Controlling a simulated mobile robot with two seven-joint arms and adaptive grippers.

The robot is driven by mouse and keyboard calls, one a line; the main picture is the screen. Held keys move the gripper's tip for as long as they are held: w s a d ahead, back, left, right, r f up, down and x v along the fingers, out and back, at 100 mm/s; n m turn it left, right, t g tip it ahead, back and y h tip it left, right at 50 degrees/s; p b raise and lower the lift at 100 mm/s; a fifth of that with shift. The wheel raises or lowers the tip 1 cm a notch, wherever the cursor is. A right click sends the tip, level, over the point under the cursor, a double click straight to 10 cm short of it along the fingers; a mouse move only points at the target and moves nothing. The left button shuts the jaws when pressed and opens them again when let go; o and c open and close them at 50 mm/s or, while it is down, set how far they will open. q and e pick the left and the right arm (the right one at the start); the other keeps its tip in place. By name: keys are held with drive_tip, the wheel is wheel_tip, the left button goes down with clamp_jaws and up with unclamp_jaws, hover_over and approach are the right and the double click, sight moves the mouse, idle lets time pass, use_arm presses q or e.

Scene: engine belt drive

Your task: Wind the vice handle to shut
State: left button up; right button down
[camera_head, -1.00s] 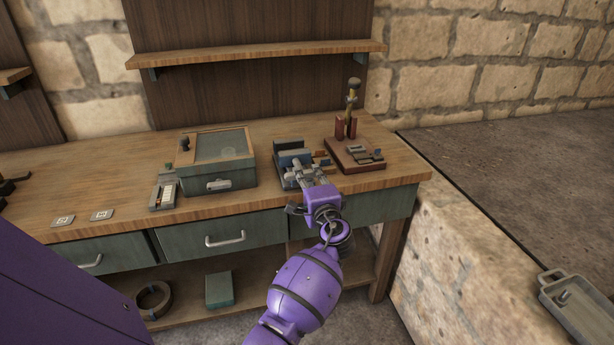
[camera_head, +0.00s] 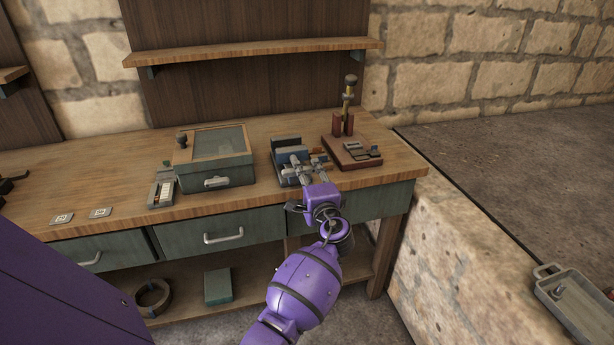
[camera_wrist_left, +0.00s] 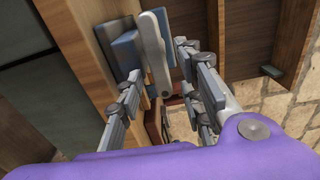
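The vice (camera_head: 289,145), grey with blue jaw faces, sits on the bench top near its front edge. In the left wrist view the blue jaw pieces (camera_wrist_left: 127,50) lie beside a grey bar with a rounded end (camera_wrist_left: 153,52), which looks like the vice handle. My left gripper (camera_head: 305,161) is in front of the vice, reaching in from below. In the left wrist view its fingers (camera_wrist_left: 160,62) are spread, with the grey bar between or just beyond the tips. I cannot tell whether they touch it. My right gripper is not in view.
A green box with a glazed lid (camera_head: 214,160) stands left of the vice. A brown base with a brass-topped device (camera_head: 350,155) stands close on its right. A wooden shelf (camera_head: 250,51) hangs above.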

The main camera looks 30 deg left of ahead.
use_arm(q)
drive_tip(key=shift+s+d+f, duration=0.1)
drive_tip(key=shift+s+d, duration=0.05)
drive_tip(key=shift+s, duration=0.05)
drive_tip(key=v, duration=1.1)
drive_tip(key=shift+d, duration=0.3)
